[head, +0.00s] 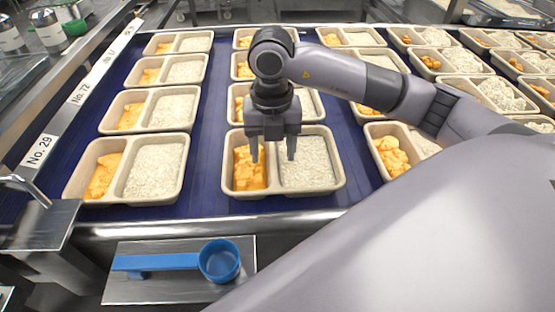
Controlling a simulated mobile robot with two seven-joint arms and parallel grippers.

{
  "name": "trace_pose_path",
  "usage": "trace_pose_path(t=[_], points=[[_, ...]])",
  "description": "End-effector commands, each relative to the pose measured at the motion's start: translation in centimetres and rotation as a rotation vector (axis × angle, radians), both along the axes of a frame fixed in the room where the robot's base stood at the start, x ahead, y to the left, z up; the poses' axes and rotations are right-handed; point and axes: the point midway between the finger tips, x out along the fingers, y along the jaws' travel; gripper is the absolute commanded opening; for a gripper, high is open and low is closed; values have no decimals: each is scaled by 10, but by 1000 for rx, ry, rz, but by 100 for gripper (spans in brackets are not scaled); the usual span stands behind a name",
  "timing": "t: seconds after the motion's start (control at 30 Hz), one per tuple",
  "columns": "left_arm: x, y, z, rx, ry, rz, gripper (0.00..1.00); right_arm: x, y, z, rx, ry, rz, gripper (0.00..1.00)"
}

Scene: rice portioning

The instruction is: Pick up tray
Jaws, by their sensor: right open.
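A beige two-compartment tray (284,193) stands in the front row on the blue conveyor, near the middle of the head view. Orange food fills its left compartment and white rice its right one. My right gripper (273,155) points down over this tray, its two fingers spread apart and nothing between them. One fingertip is over the orange food and the other over the rice, either side of the divider. I cannot tell whether the fingertips touch the tray. My left gripper is not in view.
More filled trays stand in rows, including one at front left (124,200) and one at right (378,128). A blue scoop (219,260) lies on a metal plate (180,290) in front. The conveyor's metal front edge (160,229) separates them. Bare blue belt (207,150) shows left of the middle tray.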

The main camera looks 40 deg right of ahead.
Motion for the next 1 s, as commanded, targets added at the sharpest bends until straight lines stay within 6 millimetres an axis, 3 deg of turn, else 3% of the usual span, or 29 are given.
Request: trace_pose_path(t=[0.2,0.47,0.67,1.0], points=[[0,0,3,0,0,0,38,0,-1,-28,0,2,0,60],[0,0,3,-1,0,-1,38,0,-1,-30,0,0,1,60],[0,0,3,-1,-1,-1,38,0,-1,-30,0,0,1,0],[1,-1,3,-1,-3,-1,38,1,-1,-27,1,-2,1,0]])
